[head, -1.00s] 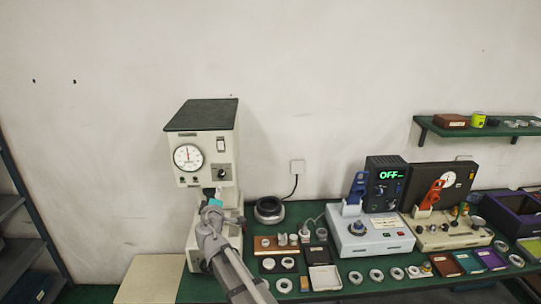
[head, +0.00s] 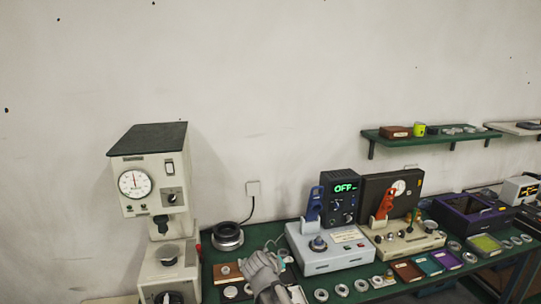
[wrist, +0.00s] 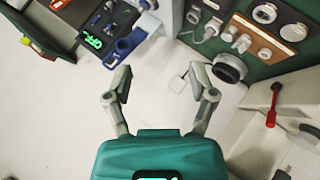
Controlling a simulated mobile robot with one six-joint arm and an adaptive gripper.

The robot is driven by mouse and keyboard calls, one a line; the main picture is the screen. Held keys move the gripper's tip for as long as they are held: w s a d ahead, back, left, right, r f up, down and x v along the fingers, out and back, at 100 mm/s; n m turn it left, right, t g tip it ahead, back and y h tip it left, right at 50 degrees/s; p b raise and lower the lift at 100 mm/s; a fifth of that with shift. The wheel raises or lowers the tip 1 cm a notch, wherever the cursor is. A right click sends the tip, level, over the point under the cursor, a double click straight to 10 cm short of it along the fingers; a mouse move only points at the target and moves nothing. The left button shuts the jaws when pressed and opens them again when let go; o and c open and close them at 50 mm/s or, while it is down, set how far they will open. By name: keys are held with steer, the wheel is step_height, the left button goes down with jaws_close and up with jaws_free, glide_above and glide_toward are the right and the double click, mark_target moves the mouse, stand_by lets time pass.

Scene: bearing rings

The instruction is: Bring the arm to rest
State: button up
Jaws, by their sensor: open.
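My arm, grey, shows at the bottom of the head view, in front of the left part of the green bench (head: 208,272). My gripper (wrist: 160,85) shows in the wrist view with its two grey fingers spread wide and nothing between them. Behind the fingers is pale wall. In the head view the fingers cannot be made out.
A press with a dial (head: 148,170) stands left of my arm. A dark round ring (head: 228,237) lies behind the arm. Several rings and trays line the bench front.

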steer(key=s+d+f+m+g+y+b, duration=0.2)
steer(key=s+d+f+g, duration=0.2)
steer(key=s, duration=0.5)
steer(key=s+d+f+m+g+y+b, duration=0.2)
steer(key=s+d+f+g, duration=0.3)
steer(key=s+d+f, duration=0.3)
steer(key=shift+s+d+m+y, duration=0.3)
steer(key=shift+s+d+y, duration=0.2)
steer(key=shift+d, duration=0.1)
